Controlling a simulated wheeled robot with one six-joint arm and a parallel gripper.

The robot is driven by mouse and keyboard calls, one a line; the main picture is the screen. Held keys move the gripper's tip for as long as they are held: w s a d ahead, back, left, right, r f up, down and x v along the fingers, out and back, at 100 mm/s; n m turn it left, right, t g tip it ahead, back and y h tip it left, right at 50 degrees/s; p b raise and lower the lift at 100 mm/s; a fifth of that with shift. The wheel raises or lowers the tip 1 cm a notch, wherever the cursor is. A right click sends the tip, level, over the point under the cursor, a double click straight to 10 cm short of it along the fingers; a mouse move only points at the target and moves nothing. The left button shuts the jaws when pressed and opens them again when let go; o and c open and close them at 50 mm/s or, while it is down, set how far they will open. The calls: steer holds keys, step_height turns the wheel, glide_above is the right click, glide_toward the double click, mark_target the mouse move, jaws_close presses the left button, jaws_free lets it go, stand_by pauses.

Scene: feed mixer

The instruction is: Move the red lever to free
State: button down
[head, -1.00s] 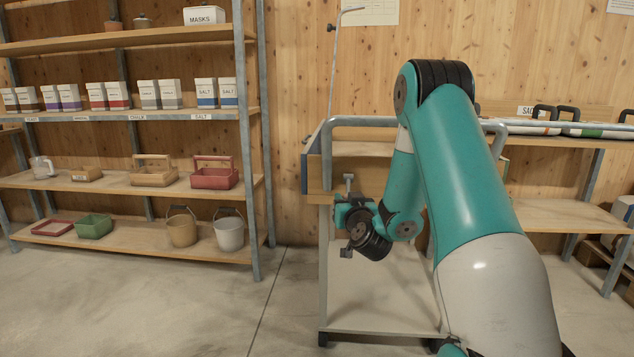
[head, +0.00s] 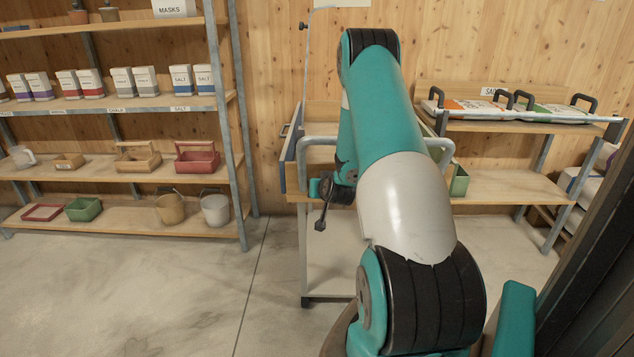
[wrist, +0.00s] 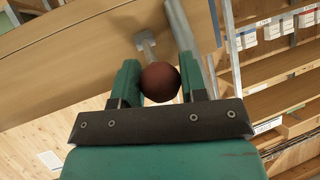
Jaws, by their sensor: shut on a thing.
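The red lever's round, dark red knob (wrist: 160,82) sits between the two green fingers of my gripper (wrist: 158,86) in the wrist view. The fingers are shut on it from both sides. A short pale metal stem (wrist: 146,43) runs from behind the knob to a wooden panel (wrist: 80,62). In the head view my gripper (head: 317,188) is at the left front of the wheeled cart (head: 304,245), partly hidden by my arm. The lever cannot be made out there, and no "free" marking is readable.
A grey metal rail (wrist: 184,40) passes close beside the knob. Shelving (head: 120,107) with boxes, baskets and buckets stands at the left. A bench (head: 510,185) with sacks on its upper shelf (head: 470,126) is at the right. The floor at left front is clear.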

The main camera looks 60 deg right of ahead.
steer(key=shift+w+d+r+p, duration=0.1)
steer(key=shift+d+r+p, duration=0.05)
steer(key=shift+r+p, duration=0.15)
steer(key=shift+w+d+r+p, duration=0.1)
steer(key=shift+d+r+p, duration=0.05)
steer(key=shift+r, duration=0.25)
steer(key=c, duration=0.7)
jaws_free()
steer(key=shift+d, duration=0.1)
